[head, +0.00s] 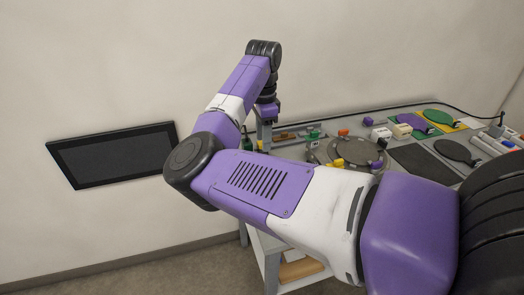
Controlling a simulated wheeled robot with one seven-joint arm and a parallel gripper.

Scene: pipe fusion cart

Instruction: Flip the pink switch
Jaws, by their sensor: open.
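I cannot make out a pink switch in the head view; it may be hidden behind my arm or too small to tell. My gripper (265,128) hangs down from the end of my arm at the left end of the cart (402,106). Its fingers are small and hard to see against the cart, but it is open. I see nothing held in it. Small coloured parts on the cart lie to the right of my gripper.
A round grey plate (345,150) sits on the cart with a yellow block (338,163) at its edge. Green discs (438,116) and white tubes lie farther right. A dark wall panel (112,155) hangs at left. My arm covers the cart's near side.

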